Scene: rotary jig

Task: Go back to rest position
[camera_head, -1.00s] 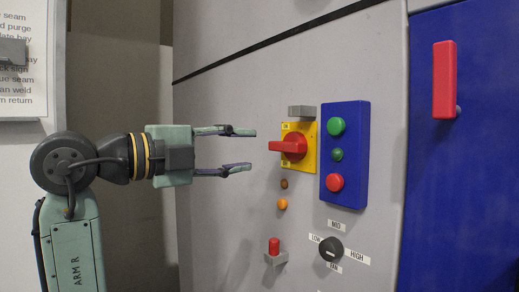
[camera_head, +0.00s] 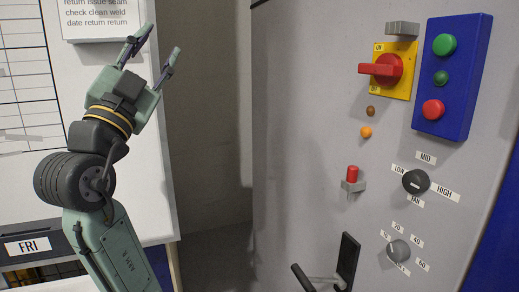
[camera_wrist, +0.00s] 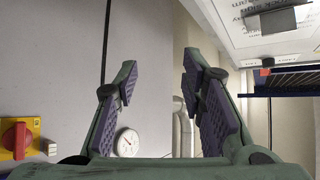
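My gripper (camera_head: 155,58) is raised at the upper left of the head view, tilted upward, in front of the whiteboard and the gap beside the cabinet. Its two fingers are spread apart with nothing between them, and they also show open and empty in the wrist view (camera_wrist: 158,95). It is well clear of the cabinet's controls. The red rotary switch (camera_head: 381,69) on its yellow plate has its handle lying roughly level, pointing left.
The grey cabinet (camera_head: 300,150) bears a blue button box (camera_head: 453,75), a red toggle (camera_head: 352,174), a black knob (camera_head: 416,182), a grey knob (camera_head: 398,250) and a black lever (camera_head: 347,258). A whiteboard (camera_head: 150,190) stands close behind my arm. A round gauge (camera_wrist: 127,142) shows in the wrist view.

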